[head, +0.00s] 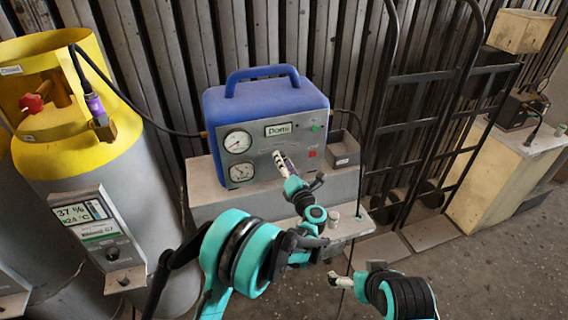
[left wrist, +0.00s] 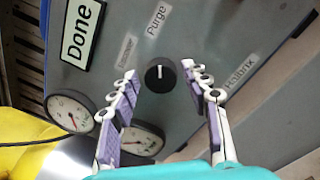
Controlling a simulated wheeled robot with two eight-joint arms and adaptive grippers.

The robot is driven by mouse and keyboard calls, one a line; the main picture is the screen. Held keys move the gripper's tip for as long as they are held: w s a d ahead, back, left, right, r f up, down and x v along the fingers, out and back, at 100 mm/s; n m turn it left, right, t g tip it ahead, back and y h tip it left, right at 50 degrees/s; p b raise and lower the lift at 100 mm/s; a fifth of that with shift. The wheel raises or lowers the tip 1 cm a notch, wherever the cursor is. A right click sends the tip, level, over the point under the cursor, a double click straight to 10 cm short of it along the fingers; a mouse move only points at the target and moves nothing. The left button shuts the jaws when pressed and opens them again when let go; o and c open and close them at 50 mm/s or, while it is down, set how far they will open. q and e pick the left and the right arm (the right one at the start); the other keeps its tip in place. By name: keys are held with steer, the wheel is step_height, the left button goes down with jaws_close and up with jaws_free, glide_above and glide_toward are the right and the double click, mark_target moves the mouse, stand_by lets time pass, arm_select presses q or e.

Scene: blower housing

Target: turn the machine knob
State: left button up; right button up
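The machine (head: 262,115) is a blue-topped box with a grey front panel, two round gauges and a display reading "Done". Its black knob (left wrist: 160,72) shows in the left wrist view, with a white pointer mark turned toward the "Purge" label. My left gripper (head: 283,162) is at the front panel in the head view and hides the knob there. In the left wrist view my left gripper (left wrist: 163,88) is open, one finger on each side of the knob, with gaps on both sides. My right gripper (head: 338,281) is low in front, away from the panel; its finger opening is unclear.
A yellow-topped gas cylinder (head: 60,120) stands left, with a hose running to the machine. A grey meter box (head: 100,235) with its own knob is in front of it. A grey open bin (head: 344,150) sits right of the machine. Black hand trucks (head: 415,110) stand farther right.

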arm_select(q)
steer(key=v, duration=0.7)
steer(key=shift+s, duration=0.25)
stand_by(0.4)
